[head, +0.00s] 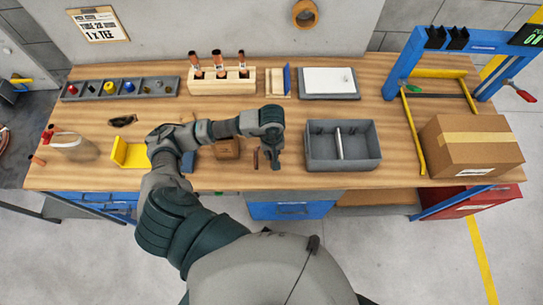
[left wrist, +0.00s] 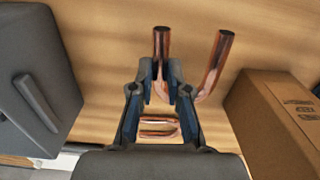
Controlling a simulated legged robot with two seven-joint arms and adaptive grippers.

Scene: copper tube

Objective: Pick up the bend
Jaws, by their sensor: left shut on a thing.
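The copper bend (left wrist: 213,70) shows in the left wrist view as two upright tube legs, one between my fingers and one just right of them. In the head view a small dark copper piece of it (head: 256,158) shows beside my left gripper (head: 274,160), near the table's front edge. My left gripper (left wrist: 165,85) is shut on the bend's left leg, and the fingers hide part of the tube. More copper shows between the fingers lower down; how it joins is hidden. I cannot tell whether the bend is clear of the table. My right gripper is not in view.
A grey divided bin (head: 372,163) stands right of the gripper, and a small brown box (head: 228,150) left of it. A yellow holder (head: 130,154), a wooden rack of tubes (head: 221,86) and a large carton (head: 471,158) also stand on the workbench (head: 300,112).

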